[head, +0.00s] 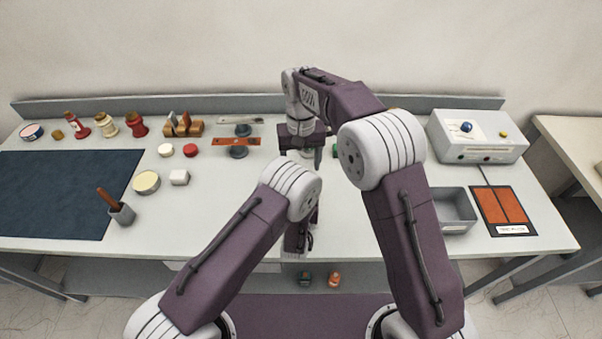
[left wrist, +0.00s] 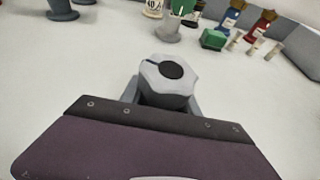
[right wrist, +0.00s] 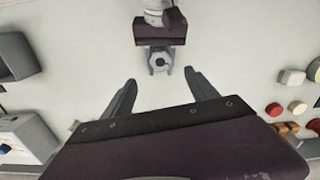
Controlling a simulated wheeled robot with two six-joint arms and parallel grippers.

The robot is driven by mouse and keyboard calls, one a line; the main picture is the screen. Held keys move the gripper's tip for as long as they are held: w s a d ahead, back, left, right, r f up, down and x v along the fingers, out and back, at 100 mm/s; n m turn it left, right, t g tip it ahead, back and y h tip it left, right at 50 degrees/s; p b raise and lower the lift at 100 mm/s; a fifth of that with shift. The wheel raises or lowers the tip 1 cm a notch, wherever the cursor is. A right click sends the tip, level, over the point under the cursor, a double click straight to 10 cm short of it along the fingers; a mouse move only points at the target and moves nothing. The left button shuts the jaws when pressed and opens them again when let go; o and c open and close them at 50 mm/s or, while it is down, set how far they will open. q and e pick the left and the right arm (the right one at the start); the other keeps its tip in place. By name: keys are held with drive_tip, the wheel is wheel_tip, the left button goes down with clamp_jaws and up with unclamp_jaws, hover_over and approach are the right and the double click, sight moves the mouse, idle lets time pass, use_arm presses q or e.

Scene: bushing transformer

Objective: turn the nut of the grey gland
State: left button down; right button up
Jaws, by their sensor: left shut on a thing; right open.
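The grey gland (left wrist: 168,76) shows in the left wrist view as a light grey faceted nut with a round black centre. My left gripper (right wrist: 160,66) is shut on it, one finger at each side; the gland (right wrist: 160,62) also shows from above in the right wrist view. What lies below its nut is hidden. My right gripper (right wrist: 160,80) is open and empty, its two fingers spread, apart from the gland and on its far side from my left gripper. In the head view my right gripper (head: 304,155) points down over the table; my left arm hides much of my left gripper.
A dark mat (head: 60,190) lies on the left of the table (head: 230,210). Jars and small blocks stand along the back left. At the right are a white box with knobs (head: 490,147), a grey bin (head: 457,227) and an orange panel (head: 500,207).

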drive_tip(key=shift+r, duration=0.15)
wheel_tip(320, 180, down, 12)
drive_tip(key=m, duration=0.3)
drive_tip(key=shift+w+m, duration=0.15)
drive_tip(key=shift+m, duration=0.15)
idle(0.3)
drive_tip(key=c, duration=1.4)
drive_tip(key=n, duration=0.4)
drive_tip(key=shift+r+n, duration=0.1)
drive_tip(key=shift+n, duration=0.3)
